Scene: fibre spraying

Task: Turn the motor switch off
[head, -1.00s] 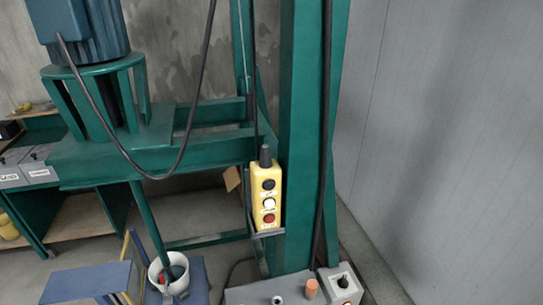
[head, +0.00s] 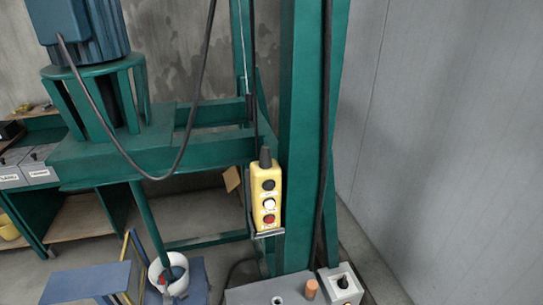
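Neither of my grippers is in view. A small light grey switch box (head: 340,285) with a dark knob on its face stands at the bottom right, beside the foot of the green column. A yellow control pendant (head: 267,198) hangs upright on the column. It has a black button at the top, a white one in the middle and a red one at the bottom. The blue motor (head: 83,35) sits on a green stand at the upper left. I cannot read which control is labelled for the motor, nor the knob's setting.
The green column (head: 300,140) stands in the middle, with a black cable down its right side. Another cable loops below the motor. A white bucket (head: 158,270) stands at the lower left near a blue surface (head: 85,283). A grey wall (head: 450,130) closes the right side.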

